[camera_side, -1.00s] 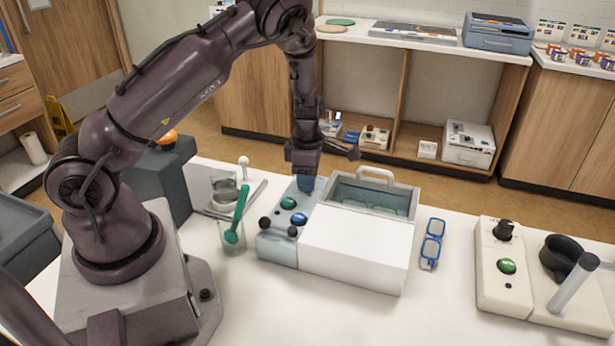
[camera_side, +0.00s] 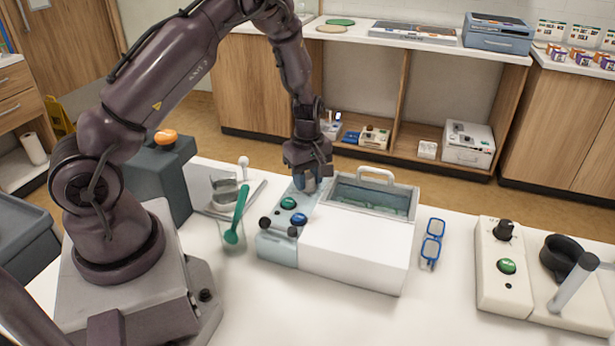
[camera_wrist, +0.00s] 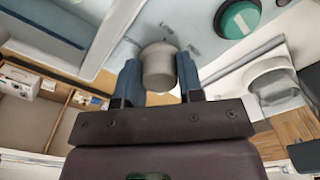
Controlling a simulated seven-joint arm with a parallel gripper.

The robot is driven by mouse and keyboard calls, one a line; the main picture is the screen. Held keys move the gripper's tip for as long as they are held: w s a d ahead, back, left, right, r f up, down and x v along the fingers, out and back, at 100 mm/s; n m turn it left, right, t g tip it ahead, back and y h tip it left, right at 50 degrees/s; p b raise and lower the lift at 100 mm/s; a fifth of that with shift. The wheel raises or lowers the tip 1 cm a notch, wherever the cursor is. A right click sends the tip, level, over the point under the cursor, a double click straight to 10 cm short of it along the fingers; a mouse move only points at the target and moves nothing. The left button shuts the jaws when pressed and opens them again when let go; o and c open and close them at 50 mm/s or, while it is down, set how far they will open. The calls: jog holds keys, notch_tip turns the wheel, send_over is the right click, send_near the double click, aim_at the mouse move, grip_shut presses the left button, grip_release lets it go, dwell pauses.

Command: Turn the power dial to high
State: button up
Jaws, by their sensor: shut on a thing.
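My gripper (camera_wrist: 158,80) is shut on a grey dial (camera_wrist: 158,66), with one blue finger on each side of it in the wrist view. Small print that I cannot read for certain lies on the panel around the dial. In the side view my gripper (camera_side: 307,180) points down at the back of the light blue control panel (camera_side: 276,250), left of the white bath unit (camera_side: 350,245). The dial is largely hidden behind the fingers there. A green button (camera_side: 288,203) and a blue button (camera_side: 299,219) sit nearer the front of the panel.
A beaker with a green spoon (camera_side: 238,215) stands just left of the panel. Blue glasses (camera_side: 432,243) lie right of the bath unit. A cream device (camera_side: 503,270) with a black knob stands at the far right. Bare table lies in front.

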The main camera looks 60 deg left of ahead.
aim_at(307, 176)
jog(key=m, duration=0.6)
jog(key=shift+m, duration=0.3)
jog(key=m, duration=0.6)
jog(key=shift+m, duration=0.3)
jog(key=o, duration=0.9)
jog(key=shift+r, duration=0.15)
notch_tip(307, 176, up, 13)
jog(key=shift+f, duration=0.15)
